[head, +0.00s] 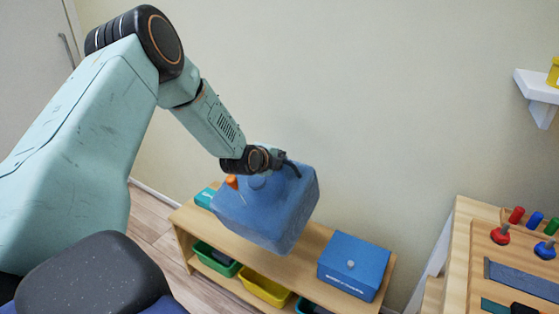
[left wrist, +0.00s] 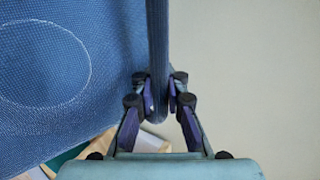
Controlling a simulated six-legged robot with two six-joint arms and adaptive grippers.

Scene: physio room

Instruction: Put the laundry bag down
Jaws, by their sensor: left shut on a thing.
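The blue laundry bag (head: 270,212) hangs tilted from my left gripper (head: 290,166) in the head view, in front of and above a low wooden bench. In the left wrist view my left gripper (left wrist: 160,95) is shut on the bag's dark blue strap. The bag's woven blue side (left wrist: 60,75) with a pale circle outline fills the left of that view. Whether the bag's underside touches the bench is hard to tell, as the bag hides part of the bench top. My right gripper is not in view.
The wooden bench (head: 325,230) carries a blue box (head: 353,266) at its right and a teal item (head: 205,197) at its left. Green (head: 215,259) and yellow (head: 264,288) bins sit below. A small orange thing (head: 232,181) shows beside the bag. A pegboard table (head: 470,228) stands at right.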

